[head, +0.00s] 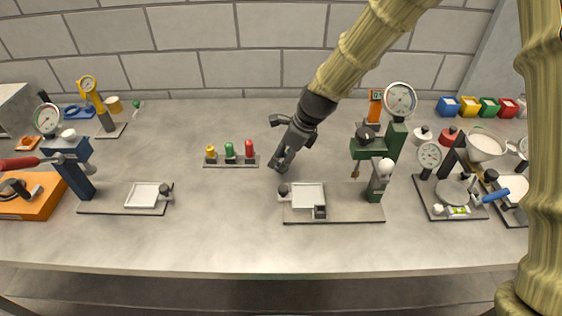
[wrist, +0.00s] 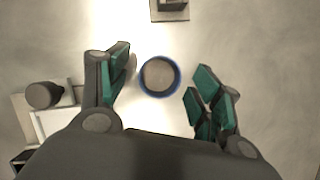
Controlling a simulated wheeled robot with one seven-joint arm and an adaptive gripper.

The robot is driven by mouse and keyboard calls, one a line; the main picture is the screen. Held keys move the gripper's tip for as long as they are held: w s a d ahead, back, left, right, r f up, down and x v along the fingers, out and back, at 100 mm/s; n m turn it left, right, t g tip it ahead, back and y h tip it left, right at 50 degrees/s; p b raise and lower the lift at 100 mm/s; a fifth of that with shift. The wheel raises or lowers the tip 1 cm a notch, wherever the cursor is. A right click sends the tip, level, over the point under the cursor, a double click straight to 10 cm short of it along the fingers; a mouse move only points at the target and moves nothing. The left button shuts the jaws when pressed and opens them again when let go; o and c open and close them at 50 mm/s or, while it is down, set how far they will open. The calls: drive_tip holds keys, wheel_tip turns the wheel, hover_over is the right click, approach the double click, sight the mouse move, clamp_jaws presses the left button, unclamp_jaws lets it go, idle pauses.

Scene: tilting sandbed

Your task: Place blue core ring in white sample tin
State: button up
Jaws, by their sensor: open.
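The blue core ring (wrist: 175,89) lies on the grey bench in the wrist view, with a grey round middle inside its blue rim. My gripper (wrist: 161,80) is open, its green-padded fingers on either side of the ring with gaps to both. I cannot tell its height above the ring. In the head view my gripper (head: 281,164) points down at the middle of the bench, and the ring is not clearly visible there. A small whitish pot with a dark knob (head: 421,135) stands at the right; I cannot tell whether it is the white sample tin.
A rack with yellow, green and red pegs (head: 231,161) stands left of my gripper. A green gauge stand with a white tray (head: 308,196) is close at the lower right. A blue stand (head: 77,168) is far left. Coloured bins (head: 468,107) line the back right. Bare bench lies at centre-left.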

drive_tip(key=shift+c, duration=0.2)
drive_tip(key=c, duration=1.2)
drive_tip(key=shift+o, duration=0.2)
drive_tip(key=shift+r, duration=0.1)
